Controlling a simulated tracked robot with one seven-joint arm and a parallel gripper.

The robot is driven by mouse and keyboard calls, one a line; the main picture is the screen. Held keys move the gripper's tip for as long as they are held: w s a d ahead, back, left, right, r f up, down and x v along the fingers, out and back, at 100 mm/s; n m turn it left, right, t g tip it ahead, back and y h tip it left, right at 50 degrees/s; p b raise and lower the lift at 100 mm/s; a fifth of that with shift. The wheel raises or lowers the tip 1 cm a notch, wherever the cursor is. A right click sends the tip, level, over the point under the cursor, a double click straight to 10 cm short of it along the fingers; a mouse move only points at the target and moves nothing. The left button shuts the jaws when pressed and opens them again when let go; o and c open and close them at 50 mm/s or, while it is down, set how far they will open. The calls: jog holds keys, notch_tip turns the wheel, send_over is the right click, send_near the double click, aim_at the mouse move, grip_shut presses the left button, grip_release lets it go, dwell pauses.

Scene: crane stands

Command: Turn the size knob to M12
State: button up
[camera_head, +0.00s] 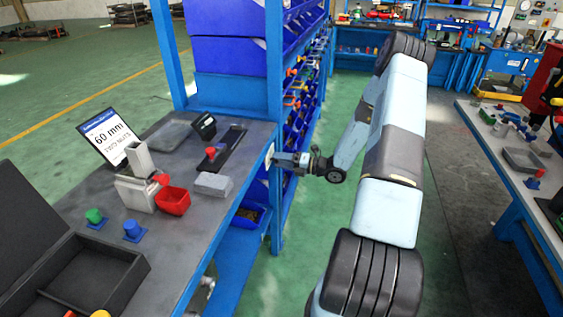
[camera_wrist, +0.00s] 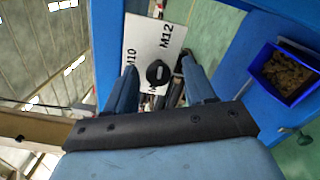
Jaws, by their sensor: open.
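The size knob (camera_wrist: 157,73) is a round black dial with a light pointer line, on a white plate (camera_wrist: 148,40) in the wrist view. The plate carries printed marks; M12 and M10 are readable and a lower one is partly hidden. The pointer line's exact mark is hard to tell. My gripper (camera_wrist: 160,78) is open, with one blue finger on each side of the knob; I cannot tell whether they touch it. In the head view my gripper (camera_head: 276,159) is at the bench's blue post, beside the plate's edge (camera_head: 269,156); the knob is hidden there.
A workbench (camera_head: 240,150) on the left holds a 60 mm sign (camera_head: 106,137), a red bin (camera_head: 173,201), a grey block (camera_head: 213,184) and a black open case (camera_head: 85,275). Blue bins (camera_head: 228,60) stand behind. Another bench (camera_head: 480,115) is at right, with green floor between.

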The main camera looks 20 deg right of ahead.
jog(key=v, duration=1.3)
jog(key=shift+s+d, duration=0.25)
jog(key=shift+d, duration=0.1)
jog(key=shift+f, duration=0.1)
jog(key=w+a+n, duration=0.8)
jog(key=a+n, duration=0.2)
jog(key=a, duration=0.1)
jog(key=shift+a+n, duration=0.15)
jog(key=shift+n, duration=0.25)
jog(key=shift+c, duration=0.5)
grip_shut()
